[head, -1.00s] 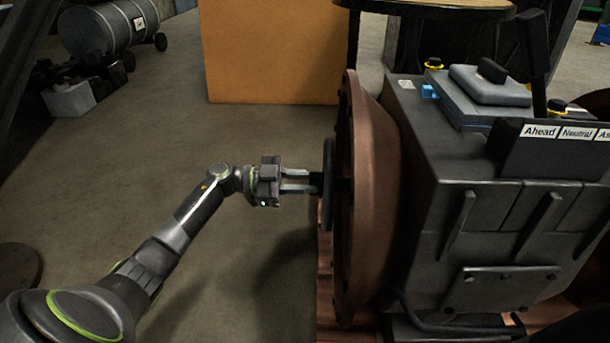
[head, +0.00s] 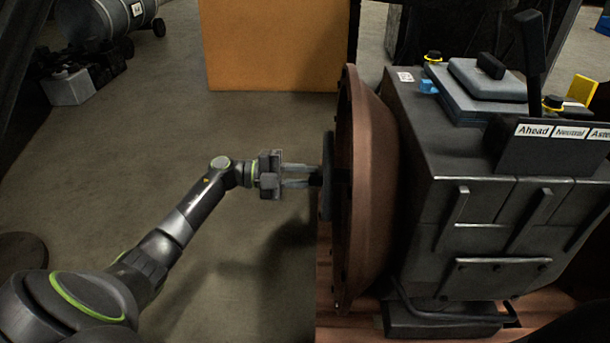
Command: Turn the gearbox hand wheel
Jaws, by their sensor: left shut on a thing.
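The gearbox (head: 480,215) is a large dark grey housing on the right, with a brown round flange (head: 375,185) on its left side. The dark hand wheel (head: 327,177) stands upright, edge-on to me, just left of the flange. My left gripper (head: 312,176) reaches in from the left and is shut on a dark part of the hand wheel, probably its handle. The exact grip between the fingertips is small and dark. My right gripper is not in view.
A lever (head: 534,50) rises behind the Ahead/Neutral plate (head: 555,150) on the gearbox. An orange box (head: 275,45) stands at the back. A grey tank (head: 105,25) and a small light box (head: 68,88) are at the far left.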

